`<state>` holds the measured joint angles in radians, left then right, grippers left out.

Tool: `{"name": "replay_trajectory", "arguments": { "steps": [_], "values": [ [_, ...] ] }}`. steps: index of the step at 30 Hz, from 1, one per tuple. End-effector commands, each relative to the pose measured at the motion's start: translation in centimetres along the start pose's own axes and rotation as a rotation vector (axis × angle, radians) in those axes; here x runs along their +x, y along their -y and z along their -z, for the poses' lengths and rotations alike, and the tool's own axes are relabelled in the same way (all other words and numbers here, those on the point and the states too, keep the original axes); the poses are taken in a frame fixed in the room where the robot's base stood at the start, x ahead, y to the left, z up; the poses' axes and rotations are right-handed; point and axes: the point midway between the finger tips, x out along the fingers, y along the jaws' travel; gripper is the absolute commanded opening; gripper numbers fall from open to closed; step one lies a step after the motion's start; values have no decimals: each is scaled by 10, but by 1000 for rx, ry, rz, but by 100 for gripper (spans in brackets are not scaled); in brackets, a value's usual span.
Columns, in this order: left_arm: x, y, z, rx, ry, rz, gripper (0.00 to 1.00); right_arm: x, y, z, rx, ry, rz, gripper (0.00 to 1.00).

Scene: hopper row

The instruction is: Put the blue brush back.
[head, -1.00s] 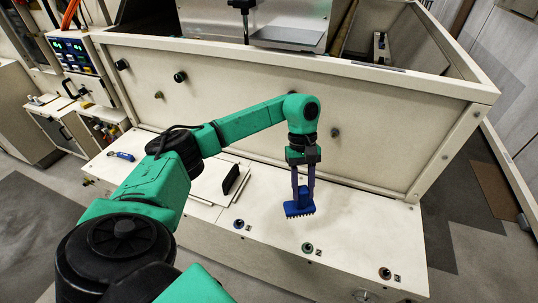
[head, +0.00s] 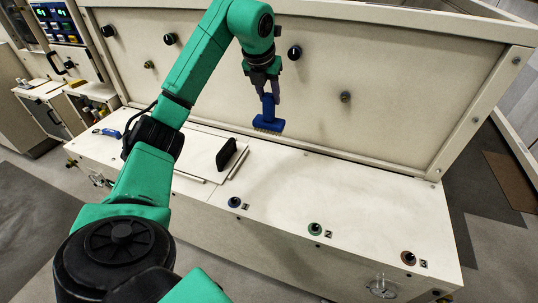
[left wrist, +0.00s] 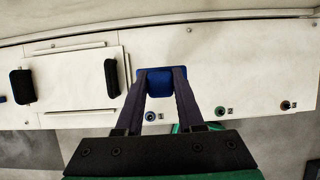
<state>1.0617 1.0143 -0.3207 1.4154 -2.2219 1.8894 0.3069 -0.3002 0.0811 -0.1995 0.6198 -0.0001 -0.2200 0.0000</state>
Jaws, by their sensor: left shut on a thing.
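The blue brush (head: 268,118) is in the jaws of my left gripper (head: 270,94), bristles down. It hangs in front of the upright cream panel (head: 215,75), apparently above the back part of the ledge. In the left wrist view the brush's blue block (left wrist: 162,73) shows between and beyond the two dark fingers of my left gripper (left wrist: 164,76). Whether the brush touches the panel or ledge is hard to tell. My right gripper is not in view.
A black handle (head: 226,154) stands on a flat plate to the left. Knobs (head: 294,52) stick out of the panel. The ledge's right part is clear.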

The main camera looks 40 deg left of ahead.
Motion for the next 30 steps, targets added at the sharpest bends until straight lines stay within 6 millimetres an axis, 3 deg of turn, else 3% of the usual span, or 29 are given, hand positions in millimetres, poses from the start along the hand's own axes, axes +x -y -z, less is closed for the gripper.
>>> {"name": "replay_trajectory", "arguments": {
  "steps": [13, 23, 30],
  "values": [
    [128, 0, 57, 1, -8, -1, 0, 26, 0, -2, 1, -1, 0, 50],
    [176, 0, 78, 0, -6, 1, 0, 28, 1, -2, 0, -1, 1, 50],
    [178, 0, 78, 1, -2, 0, 0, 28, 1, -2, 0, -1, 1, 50]
  ]
}}
